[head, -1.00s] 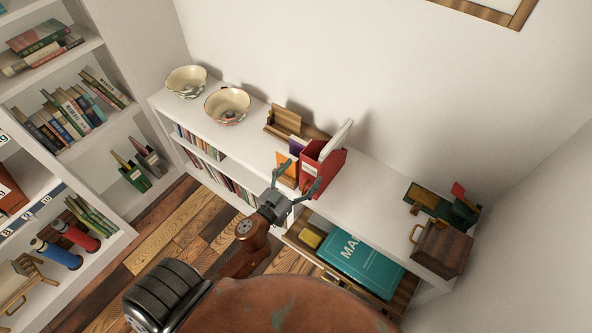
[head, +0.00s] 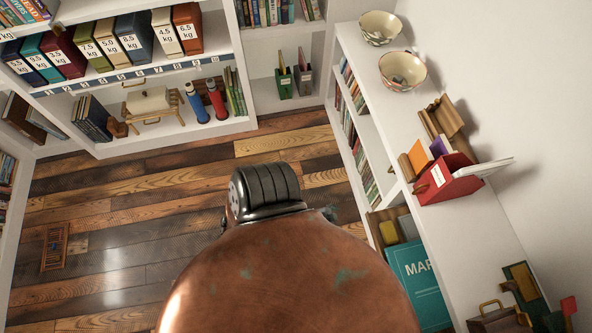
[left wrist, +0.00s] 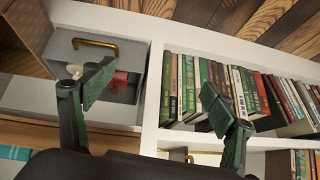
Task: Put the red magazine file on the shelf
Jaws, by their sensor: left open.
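The red magazine file (head: 455,187) stands on top of the low white bookcase (head: 400,105) at the right of the head view. It has a white label, and a pale flat item sticks out of it. My left gripper is mostly hidden behind my own arm in the head view; only a small tip (head: 330,214) shows, left of the bookcase and apart from the file. In the left wrist view my left gripper (left wrist: 160,88) is open, with nothing between its fingers. I cannot make out the red file there. My right gripper is not in view.
A green file (head: 284,84) and a grey file (head: 304,80) stand in a tall white shelf at the back, with free room around them. Bowls (head: 402,72) stand on the bookcase. A drawer with a teal book (head: 418,280) is open below. The plank floor is mostly clear.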

